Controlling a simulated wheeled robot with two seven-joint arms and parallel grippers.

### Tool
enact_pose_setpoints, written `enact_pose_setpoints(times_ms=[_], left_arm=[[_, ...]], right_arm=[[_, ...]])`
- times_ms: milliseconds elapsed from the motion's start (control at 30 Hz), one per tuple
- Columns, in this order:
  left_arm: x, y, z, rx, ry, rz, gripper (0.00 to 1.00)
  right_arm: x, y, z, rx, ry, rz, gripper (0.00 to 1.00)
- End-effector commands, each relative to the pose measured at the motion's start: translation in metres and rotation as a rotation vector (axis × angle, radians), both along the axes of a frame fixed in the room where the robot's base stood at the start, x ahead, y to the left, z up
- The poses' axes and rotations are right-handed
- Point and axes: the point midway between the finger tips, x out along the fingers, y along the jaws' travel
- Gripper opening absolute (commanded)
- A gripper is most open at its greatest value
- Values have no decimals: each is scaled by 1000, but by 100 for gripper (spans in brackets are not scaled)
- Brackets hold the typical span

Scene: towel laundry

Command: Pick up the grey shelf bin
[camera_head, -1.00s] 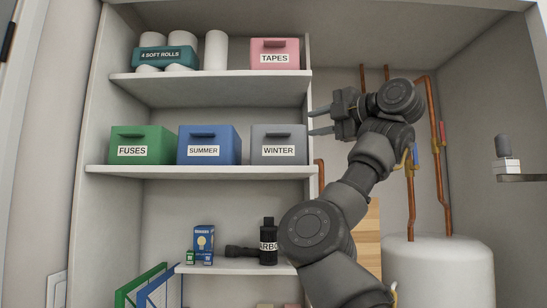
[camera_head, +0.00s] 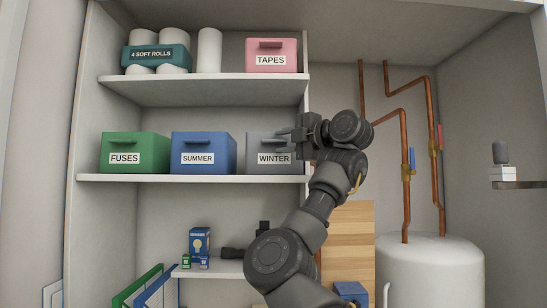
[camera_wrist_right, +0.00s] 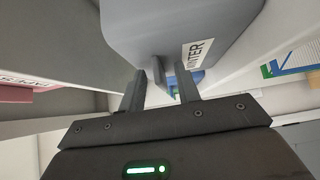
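The grey shelf bin (camera_head: 258,143), labelled WINTER, stands at the right end of the middle shelf (camera_head: 190,178). My right gripper (camera_head: 284,137) is at the bin's front, by its handle, and hides the bin's right part in the head view. In the right wrist view the gripper (camera_wrist_right: 161,88) is open, its two fingers apart. The bin (camera_wrist_right: 180,25) fills the top of that view, and its handle (camera_wrist_right: 159,70) shows between the fingertips, with gaps on both sides. My left gripper is not in view.
The blue SUMMER bin (camera_head: 205,150) stands close left of the grey bin, with the green FUSES bin (camera_head: 133,150) beyond it. The pink TAPES bin (camera_head: 271,55) is on the shelf above. Copper pipes (camera_head: 405,150) and a white tank (camera_head: 430,270) are at the right.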

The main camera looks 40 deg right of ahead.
Motion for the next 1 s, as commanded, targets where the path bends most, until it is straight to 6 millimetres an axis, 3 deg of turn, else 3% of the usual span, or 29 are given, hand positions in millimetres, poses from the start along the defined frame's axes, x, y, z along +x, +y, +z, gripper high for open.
enact_pose_setpoints(times_ms=[200,467,1000], left_arm=[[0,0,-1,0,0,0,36],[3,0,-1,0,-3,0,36],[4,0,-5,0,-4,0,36]], right_arm=[[0,0,-1,0,-1,0,31],[0,0,-1,0,0,0,0],[-1,1,0,-1,-1,0,0]])
